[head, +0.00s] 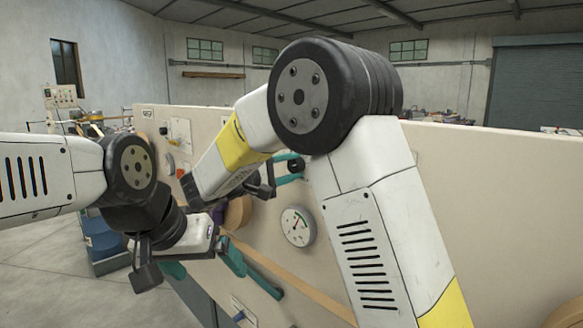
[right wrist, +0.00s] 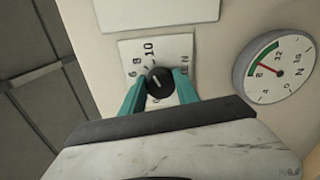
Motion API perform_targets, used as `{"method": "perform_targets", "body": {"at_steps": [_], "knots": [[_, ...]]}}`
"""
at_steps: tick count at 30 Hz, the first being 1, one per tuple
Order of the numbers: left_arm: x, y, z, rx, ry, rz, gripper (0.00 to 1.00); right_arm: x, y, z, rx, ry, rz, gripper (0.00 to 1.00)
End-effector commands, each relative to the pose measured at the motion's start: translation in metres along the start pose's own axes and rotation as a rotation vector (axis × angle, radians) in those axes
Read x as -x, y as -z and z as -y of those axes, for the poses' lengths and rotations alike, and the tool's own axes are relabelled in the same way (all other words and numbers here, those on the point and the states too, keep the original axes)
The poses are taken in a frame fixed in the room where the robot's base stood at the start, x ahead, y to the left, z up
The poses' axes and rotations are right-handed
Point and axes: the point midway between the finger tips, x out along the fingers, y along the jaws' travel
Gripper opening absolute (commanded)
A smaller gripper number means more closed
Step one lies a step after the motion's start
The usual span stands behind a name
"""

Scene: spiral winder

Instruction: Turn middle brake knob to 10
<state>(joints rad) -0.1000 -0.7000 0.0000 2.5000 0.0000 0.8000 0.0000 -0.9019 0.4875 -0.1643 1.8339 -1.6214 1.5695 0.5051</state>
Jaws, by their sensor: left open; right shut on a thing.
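The black knob (right wrist: 159,82) sits on a white scale plate (right wrist: 176,47) in the right wrist view. The plate's readable marks include 6, 8 and 10; other lettering is partly covered. The knob has a light pointer line, but I cannot tell which mark it points to. My right gripper (right wrist: 160,88) is shut on the knob, with one teal finger on each side. The right gripper (head: 287,170) also shows in the head view, at the panel above a round gauge. My left gripper (head: 208,268) is open in front of the panel, low and left.
The white round gauge (head: 298,226) is beside the knob and also shows in the right wrist view (right wrist: 272,70). The beige panel (head: 480,200) fills the right. A wooden roller (head: 237,212) is partly hidden behind my arms. Open floor (head: 40,275) lies at the left.

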Motion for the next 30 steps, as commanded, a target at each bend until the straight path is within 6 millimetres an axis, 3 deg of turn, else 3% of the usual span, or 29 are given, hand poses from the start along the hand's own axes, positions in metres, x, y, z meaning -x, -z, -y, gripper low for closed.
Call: {"method": "perform_targets", "body": {"at_steps": [10,26,27,30], "knots": [[0.0000,0.0000,0.0000,0.000,0.000,0.000,0.93,0.0010,0.0006,0.0018,-0.125,0.001,-0.002,0.00],[0.0000,0.0000,0.0000,0.000,0.000,0.000,0.93,0.0011,0.0006,0.0021,-0.145,0.003,-0.002,0.00],[0.0000,0.0000,0.0000,0.000,0.000,0.000,0.93,0.0011,0.0006,0.0022,-0.145,0.003,-0.002,0.45],[0.0000,0.0000,0.0000,0.000,0.000,0.000,0.93,0.0008,0.0005,0.0019,-0.144,0.002,-0.001,0.59]]}}
